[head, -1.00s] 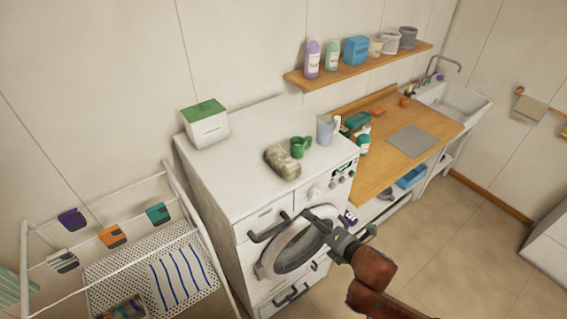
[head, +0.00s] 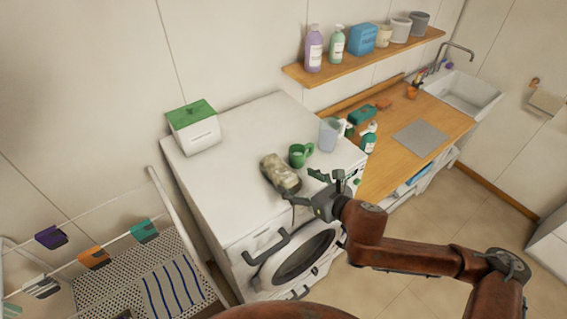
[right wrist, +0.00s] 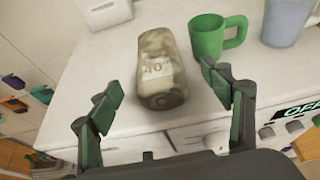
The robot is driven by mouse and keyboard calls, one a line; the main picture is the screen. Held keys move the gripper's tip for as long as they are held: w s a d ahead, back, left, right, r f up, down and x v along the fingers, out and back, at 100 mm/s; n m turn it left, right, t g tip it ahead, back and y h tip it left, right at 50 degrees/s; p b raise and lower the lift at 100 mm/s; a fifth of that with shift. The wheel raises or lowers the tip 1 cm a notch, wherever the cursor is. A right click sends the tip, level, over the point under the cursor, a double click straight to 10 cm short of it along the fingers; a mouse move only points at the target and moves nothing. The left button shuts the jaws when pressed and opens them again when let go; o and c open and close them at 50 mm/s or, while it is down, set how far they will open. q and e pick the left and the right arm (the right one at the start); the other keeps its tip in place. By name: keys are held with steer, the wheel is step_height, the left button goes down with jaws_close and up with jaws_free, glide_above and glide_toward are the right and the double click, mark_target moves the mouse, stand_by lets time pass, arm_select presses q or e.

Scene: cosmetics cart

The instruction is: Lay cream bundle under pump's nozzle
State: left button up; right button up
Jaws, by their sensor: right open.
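The cream bundle (head: 279,172), mottled beige with a pale label, lies on the white washing machine's top near its front edge. In the right wrist view it (right wrist: 160,75) lies ahead, between the fingers in the picture. My right gripper (head: 306,187) is open and empty just in front of the bundle, apart from it; its fingers also show in the wrist view (right wrist: 166,90). A teal pump bottle (head: 368,138) stands on the wooden counter right of the machine. Whether it is the pump meant is unclear. My left gripper is not in view.
A green mug (head: 300,154) stands close right of the bundle, with a pale blue jug (head: 328,134) beyond. A green-lidded white box (head: 193,127) stands at the back left. A grey mat (head: 421,138) lies on the counter (head: 387,168). The machine's (head: 232,158) left top is clear.

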mark_target(290, 178)
steer(key=p+x, duration=0.1)
steer(key=x, duration=0.2)
steer(key=shift+w+a+f, duration=0.15)
steer(key=shift+w+a, duration=0.05)
steer(key=shift+a, duration=0.2)
steer(key=shift+p+x, duration=0.5)
steer(key=shift+x, duration=0.65)
steer(key=shift+w+a+f, duration=0.3)
steer(key=shift+w+f, duration=0.05)
steer(key=shift+w, duration=0.05)
steer(key=c, duration=1.5)
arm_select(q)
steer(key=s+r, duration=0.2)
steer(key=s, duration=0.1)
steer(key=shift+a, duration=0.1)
